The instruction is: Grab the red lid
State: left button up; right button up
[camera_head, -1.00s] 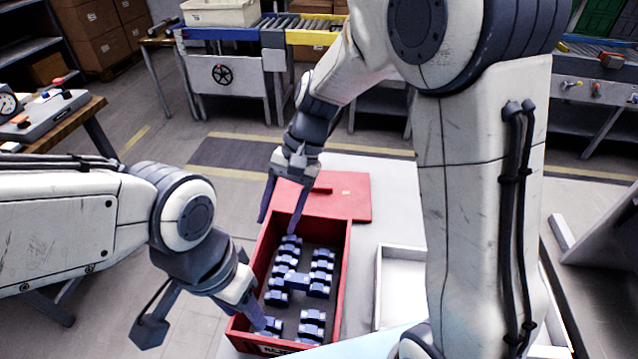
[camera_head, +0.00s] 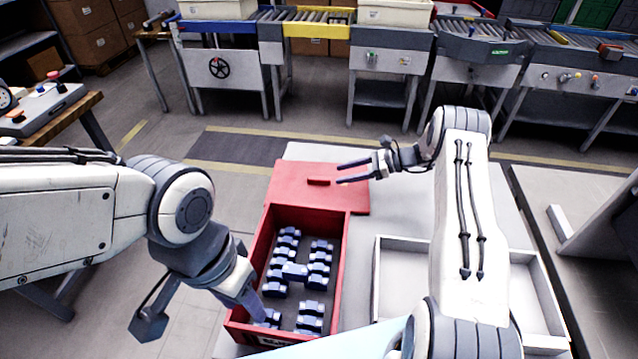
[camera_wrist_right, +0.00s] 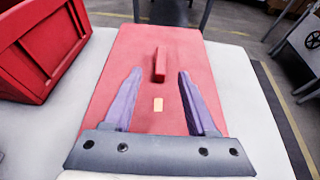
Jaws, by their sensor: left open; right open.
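The red lid (camera_head: 290,184) lies flat on the white table behind the red box, with a raised red handle bar (camera_head: 318,181) in its middle. My right gripper (camera_head: 353,172) is open and empty at the lid's right side, its fingers pointing left toward the handle. In the right wrist view the lid (camera_wrist_right: 205,75) fills the middle, and the handle (camera_wrist_right: 160,65) stands just beyond and between the open fingertips (camera_wrist_right: 160,74). My left gripper (camera_head: 258,318) is at the front left of the red box; its fingers partly hide behind its own body.
The red box (camera_head: 342,255) holds several blue-grey parts (camera_head: 294,271). A white tray (camera_head: 385,285) stands on the table to the right, partly hidden by my right arm. Bare table (camera_head: 405,205) lies right of the lid.

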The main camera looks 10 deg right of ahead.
aim_at(323, 178)
jog(key=p+x, duration=0.2)
jog(key=x, duration=0.4)
jog(key=shift+w+a+f, duration=0.1)
jog(key=shift+a+f, duration=0.1)
jog(key=shift+a, duration=0.05)
jog(key=shift+w+a+f, duration=0.1)
jog(key=shift+a+f, duration=0.05)
grip_shut()
